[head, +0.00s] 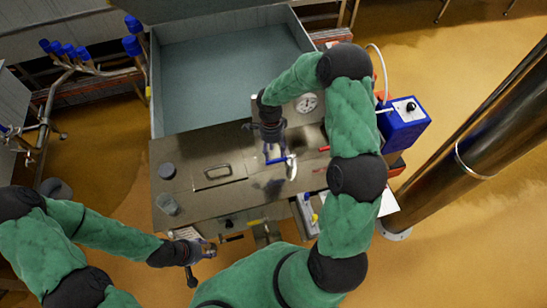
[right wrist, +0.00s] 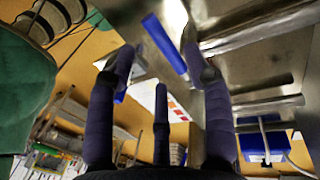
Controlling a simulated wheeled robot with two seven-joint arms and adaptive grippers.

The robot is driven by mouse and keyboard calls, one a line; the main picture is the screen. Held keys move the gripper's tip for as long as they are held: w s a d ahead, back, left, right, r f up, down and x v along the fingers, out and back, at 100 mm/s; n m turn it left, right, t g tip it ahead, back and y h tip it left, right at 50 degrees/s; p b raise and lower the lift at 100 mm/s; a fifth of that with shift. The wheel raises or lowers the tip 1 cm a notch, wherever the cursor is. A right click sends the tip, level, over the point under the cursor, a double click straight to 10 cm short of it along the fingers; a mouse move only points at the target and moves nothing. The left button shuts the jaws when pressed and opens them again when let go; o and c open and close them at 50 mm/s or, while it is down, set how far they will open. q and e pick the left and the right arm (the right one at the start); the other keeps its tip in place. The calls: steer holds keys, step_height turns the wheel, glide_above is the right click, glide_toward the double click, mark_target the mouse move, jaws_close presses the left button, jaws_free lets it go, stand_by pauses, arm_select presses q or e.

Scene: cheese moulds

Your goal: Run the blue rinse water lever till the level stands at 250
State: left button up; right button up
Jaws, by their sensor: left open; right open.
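The blue lever (head: 276,160) stands on the steel worktop, just below my right gripper in the head view. In the right wrist view a blue bar (right wrist: 164,42), which looks like the lever's handle, lies between two fingers, near their tips. My right gripper (head: 270,132) is open with its fingers around the bar's end; I cannot tell whether they touch it. My left gripper (head: 205,250) is open and empty, low in front of the worktop's front left.
A large steel vat (head: 225,75) lies behind the worktop (head: 215,200). A round dial (head: 307,103) and red levers (head: 323,149) are at the right. A blue box (head: 404,124) hangs beyond my right arm.

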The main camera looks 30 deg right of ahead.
mark_target(274, 161)
steer(key=shift+s+a+f, duration=0.1)
steer(key=shift+s+f, duration=0.15)
steer(key=shift+f, duration=0.85)
steer(key=shift+s+a+f, duration=0.1)
steer(key=shift+s+f, duration=0.1)
steer(key=shift+f, duration=0.9)
jaws_close()
